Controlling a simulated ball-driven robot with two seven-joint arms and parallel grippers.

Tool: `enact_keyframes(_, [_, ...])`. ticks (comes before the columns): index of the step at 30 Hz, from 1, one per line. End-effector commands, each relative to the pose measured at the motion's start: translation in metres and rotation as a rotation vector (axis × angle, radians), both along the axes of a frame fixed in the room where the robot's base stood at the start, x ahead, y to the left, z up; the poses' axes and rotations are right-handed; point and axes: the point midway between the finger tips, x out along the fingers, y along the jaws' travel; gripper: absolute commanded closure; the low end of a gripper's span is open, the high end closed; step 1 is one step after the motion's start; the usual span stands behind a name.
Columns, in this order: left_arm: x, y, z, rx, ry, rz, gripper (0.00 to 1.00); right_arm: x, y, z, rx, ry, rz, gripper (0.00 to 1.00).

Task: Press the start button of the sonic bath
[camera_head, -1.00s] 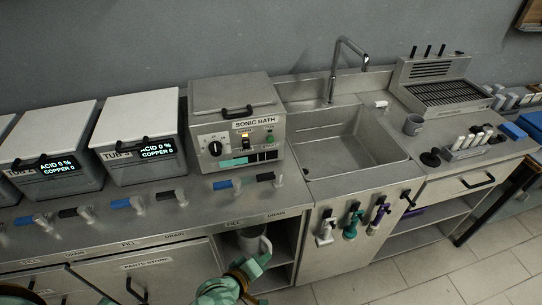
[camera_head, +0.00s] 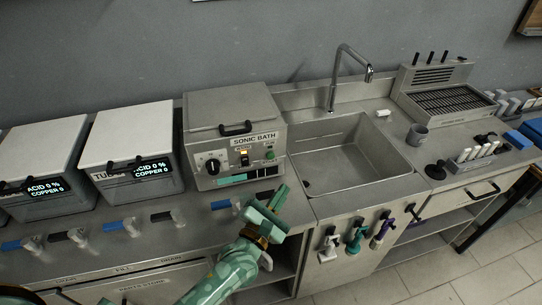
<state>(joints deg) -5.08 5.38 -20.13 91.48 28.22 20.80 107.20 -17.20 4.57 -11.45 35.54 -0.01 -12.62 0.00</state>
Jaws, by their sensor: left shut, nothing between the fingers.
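The sonic bath (camera_head: 232,112) is a grey metal box with a closed, handled lid, standing on the counter left of the sink. My left gripper (camera_head: 272,201), green, is shut and empty. In the picture it is just below the panel's right end, below the green button and apart from it. It hides part of the counter edge and a tap there. My right gripper is not in view.
Two lidded acid tubs (camera_head: 132,150) stand left of the bath. Taps with blue and black handles (camera_head: 122,226) line the counter front. The sink (camera_head: 345,165) with a tall faucet (camera_head: 338,75) is to the right. Coloured spray handles (camera_head: 355,235) hang on the cabinet front.

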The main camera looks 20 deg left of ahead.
Motion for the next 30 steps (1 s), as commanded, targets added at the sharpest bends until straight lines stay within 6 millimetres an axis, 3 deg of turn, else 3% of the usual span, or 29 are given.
enact_keyframes(8, [0.008,0.005,-0.002,0.005,0.001,0.000,1.00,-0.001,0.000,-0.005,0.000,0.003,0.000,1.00])
enact_keyframes(21, [0.057,0.039,-0.003,0.008,0.001,-0.001,1.00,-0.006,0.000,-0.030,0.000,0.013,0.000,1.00])
enact_keyframes(30, [0.072,0.049,-0.001,0.007,0.001,-0.001,1.00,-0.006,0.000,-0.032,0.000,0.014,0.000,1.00])
